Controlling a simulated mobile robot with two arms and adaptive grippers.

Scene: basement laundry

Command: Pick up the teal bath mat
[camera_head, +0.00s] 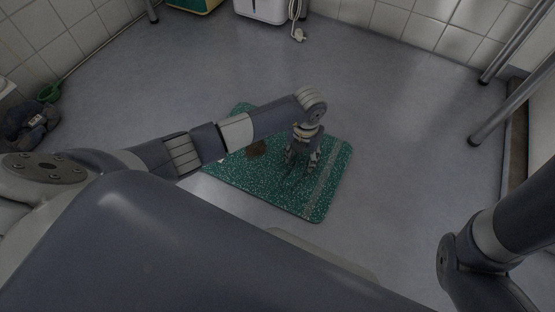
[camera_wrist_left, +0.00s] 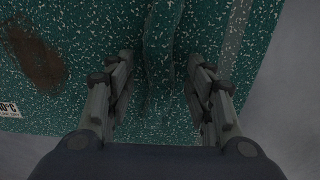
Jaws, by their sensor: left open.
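The teal bath mat (camera_head: 321,196) lies on the grey floor in front of me, speckled white, with a pale stripe near its right end and a brown stain. My left arm crosses over it and hides part of it. My left gripper (camera_head: 303,157) points down at the mat's right half. In the left wrist view the mat (camera_wrist_left: 95,25) fills most of the picture, and a raised fold of it runs between the open fingers of the left gripper (camera_wrist_left: 160,95). I cannot tell whether the fingers touch it. My right arm shows at the lower right; its gripper is out of view.
A dark object (camera_head: 30,125) and a green item (camera_head: 49,92) lie at the left wall. A white appliance (camera_head: 262,10) and a plug with cord (camera_head: 298,34) are at the back. Metal legs (camera_head: 510,105) stand at the right. The floor around the mat is clear.

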